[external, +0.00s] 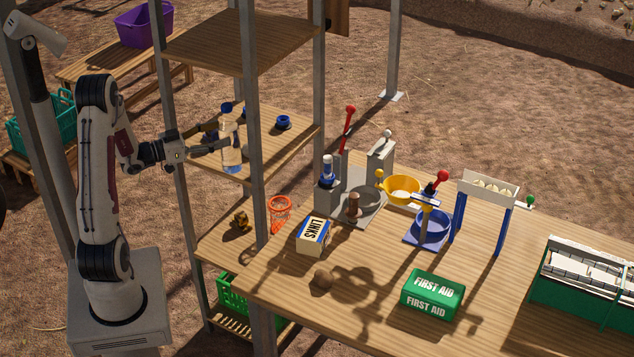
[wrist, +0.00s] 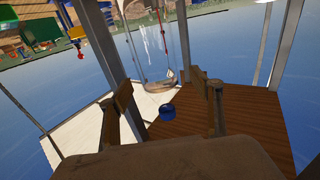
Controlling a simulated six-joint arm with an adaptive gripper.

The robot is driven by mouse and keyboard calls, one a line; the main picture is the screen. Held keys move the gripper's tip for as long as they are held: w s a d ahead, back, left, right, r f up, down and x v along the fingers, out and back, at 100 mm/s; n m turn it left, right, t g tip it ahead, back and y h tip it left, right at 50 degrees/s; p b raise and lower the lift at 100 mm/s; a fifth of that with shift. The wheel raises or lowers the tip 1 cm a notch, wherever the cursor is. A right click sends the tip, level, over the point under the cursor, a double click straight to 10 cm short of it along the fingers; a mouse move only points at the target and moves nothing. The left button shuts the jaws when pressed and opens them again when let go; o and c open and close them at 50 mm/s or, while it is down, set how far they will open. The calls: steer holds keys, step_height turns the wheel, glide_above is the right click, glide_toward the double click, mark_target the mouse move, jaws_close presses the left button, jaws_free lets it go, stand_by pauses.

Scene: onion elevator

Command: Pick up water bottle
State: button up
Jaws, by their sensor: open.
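The water bottle (external: 231,152) is clear with a blue cap and is upright at the middle shelf (external: 268,150) of the rack. Whether its base touches the boards is hard to tell. My gripper (external: 224,137) is at the bottle's upper half, with its fingers seeming to lie either side of it. In the wrist view my gripper (wrist: 163,92) has its two fingers wide apart, and a clear, see-through shape like the bottle (wrist: 158,62) shows beyond and between them. Contact between fingers and bottle cannot be made out.
A small blue round item (external: 283,122) sits on the same shelf, right of the bottle. Rack posts (external: 250,90) stand close to my gripper, and an upper shelf (external: 235,42) is above. The workbench (external: 370,300) holds a first aid box (external: 432,295) and a LINKS box (external: 313,235).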

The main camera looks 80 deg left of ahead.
mark_target(229, 131)
steer(key=shift+x, duration=1.95)
steer(key=shift+d, duration=0.15)
steer(key=c, duration=1.7)
